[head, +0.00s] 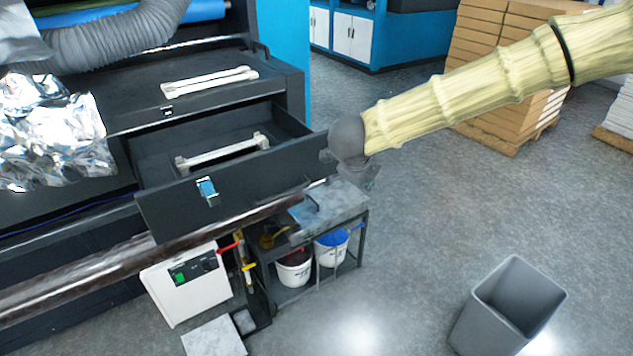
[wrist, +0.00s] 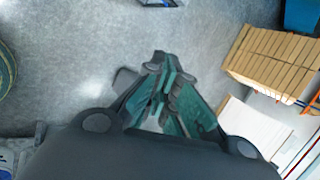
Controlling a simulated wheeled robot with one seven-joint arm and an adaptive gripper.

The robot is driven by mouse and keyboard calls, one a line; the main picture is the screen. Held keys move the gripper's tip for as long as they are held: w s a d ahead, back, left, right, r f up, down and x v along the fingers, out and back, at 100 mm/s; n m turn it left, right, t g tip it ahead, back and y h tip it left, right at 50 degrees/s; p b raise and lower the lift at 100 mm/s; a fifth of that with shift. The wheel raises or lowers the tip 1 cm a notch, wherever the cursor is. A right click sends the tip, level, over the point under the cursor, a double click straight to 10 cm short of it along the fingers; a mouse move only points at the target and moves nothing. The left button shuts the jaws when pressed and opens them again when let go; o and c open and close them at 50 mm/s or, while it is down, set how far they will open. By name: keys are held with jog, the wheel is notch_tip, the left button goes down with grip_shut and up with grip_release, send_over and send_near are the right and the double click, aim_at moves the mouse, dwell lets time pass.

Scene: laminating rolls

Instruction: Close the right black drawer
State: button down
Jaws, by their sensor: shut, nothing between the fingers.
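The black drawer (head: 240,192) stands pulled open from the dark machine on the left in the head view. Its front panel carries a blue-and-silver latch (head: 207,188), and a pale bar-shaped part (head: 225,150) lies inside. My gripper (head: 372,180) is just right of the drawer's right end in the head view, partly hidden by my wrist. In the wrist view my gripper (wrist: 163,75) has its fingers together with nothing between them, over grey floor. The drawer cannot be made out in the wrist view.
A long dark roller (head: 130,262) runs before the drawer front. A metal cart (head: 335,205) with buckets stands below. A grey bin (head: 510,300) is at lower right. Stacked cardboard (head: 490,75) stands at the back; it also shows in the wrist view (wrist: 270,60). Open floor lies between.

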notch_tip(320, 180, down, 3)
jog(key=w+d+m+t+y, duration=0.1)
jog(key=w+d+t, duration=0.1)
jog(key=w+t, duration=0.1)
jog(key=m+t+y, duration=0.3)
jog(key=t+y, duration=0.3)
jog(key=y, duration=0.6)
send_near(312, 176)
jog(key=p+x, duration=0.3)
jog(key=r+p+x, duration=0.1)
jog(key=p+x, duration=0.1)
jog(key=shift+s, duration=0.15)
jog(key=shift+w+a+f+p, duration=0.25)
jog(key=shift+w+a+p, duration=0.4)
jog(key=shift+w+p, duration=0.25)
jog(key=shift+w, duration=0.15)
